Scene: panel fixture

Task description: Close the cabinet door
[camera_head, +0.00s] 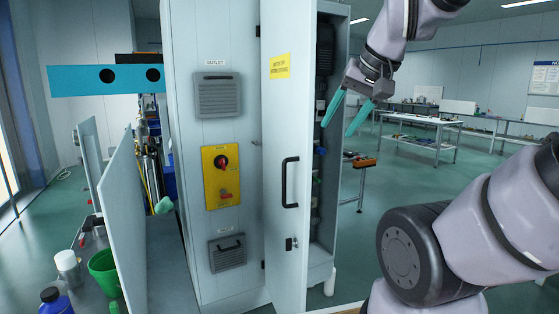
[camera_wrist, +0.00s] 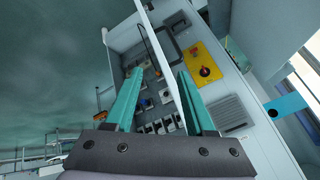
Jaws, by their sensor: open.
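The grey cabinet (camera_head: 208,140) stands upright in the middle of the head view. Its door (camera_head: 285,130) is open, swung out toward me, and carries a yellow label and a black bar handle (camera_head: 290,182) with a lock below it. The open interior (camera_head: 325,150) shows to the right of the door. My gripper (camera_head: 336,128) is open and empty, with teal fingers pointing down, in front of the open side and right of the door. In the wrist view my gripper (camera_wrist: 160,68) is open, with the interior's components (camera_wrist: 160,100) beyond its fingers. I see no contact with the door.
A yellow switch panel (camera_head: 221,178) and vents are on the cabinet's left face. A low stand (camera_head: 361,165) and worktables (camera_head: 420,140) are behind at right. Floor between them is clear.

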